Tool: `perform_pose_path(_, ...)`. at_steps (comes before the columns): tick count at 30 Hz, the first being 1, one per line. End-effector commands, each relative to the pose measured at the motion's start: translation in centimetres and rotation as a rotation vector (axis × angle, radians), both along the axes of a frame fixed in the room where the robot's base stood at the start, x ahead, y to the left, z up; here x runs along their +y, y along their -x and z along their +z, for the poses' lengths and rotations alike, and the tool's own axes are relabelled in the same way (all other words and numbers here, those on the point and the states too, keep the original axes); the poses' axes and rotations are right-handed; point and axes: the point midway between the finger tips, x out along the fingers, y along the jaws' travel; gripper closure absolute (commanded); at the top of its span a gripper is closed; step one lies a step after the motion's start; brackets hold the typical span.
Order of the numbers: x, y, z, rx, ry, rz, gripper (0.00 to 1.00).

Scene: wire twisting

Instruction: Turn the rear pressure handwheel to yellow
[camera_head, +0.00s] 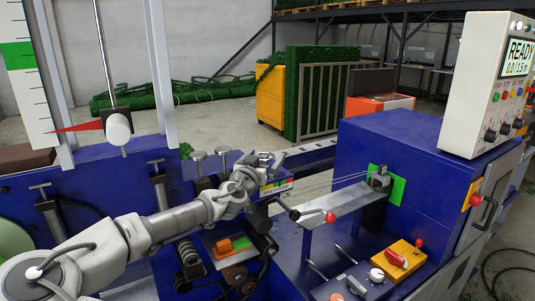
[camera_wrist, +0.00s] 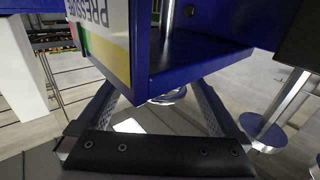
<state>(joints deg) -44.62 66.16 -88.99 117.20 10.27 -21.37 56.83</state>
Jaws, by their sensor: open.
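The pressure panel (camera_head: 277,186) carries red, yellow and green bands in the head view. Its upside-down "PRESSURE" label (camera_wrist: 95,22) is at the top left of the wrist view. My gripper (camera_head: 263,160) is at the blue housing just above this panel. In the wrist view my gripper (camera_wrist: 153,92) is open, with its fingers apart beneath the blue housing (camera_wrist: 195,58). A round shiny metal part (camera_wrist: 168,97) shows partly between the fingers. I cannot tell whether it is the rear handwheel, nor which colour is set.
Two grey T-shaped posts (camera_head: 198,160) stand left of my gripper. A metal post with a round disc (camera_wrist: 264,132) is at the right of the wrist view. A red-knobbed lever (camera_head: 329,217), thin wires and a large blue cabinet (camera_head: 390,135) lie to the right.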

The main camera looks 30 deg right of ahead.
Motion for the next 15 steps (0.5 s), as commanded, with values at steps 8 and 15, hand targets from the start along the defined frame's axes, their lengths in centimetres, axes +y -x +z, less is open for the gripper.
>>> perform_pose_path(8,-1.9,-1.5,0.0,0.001,0.001,0.000,0.00)
perform_pose_path(15,-2.1,-1.7,0.0,0.000,0.000,0.000,0.00)
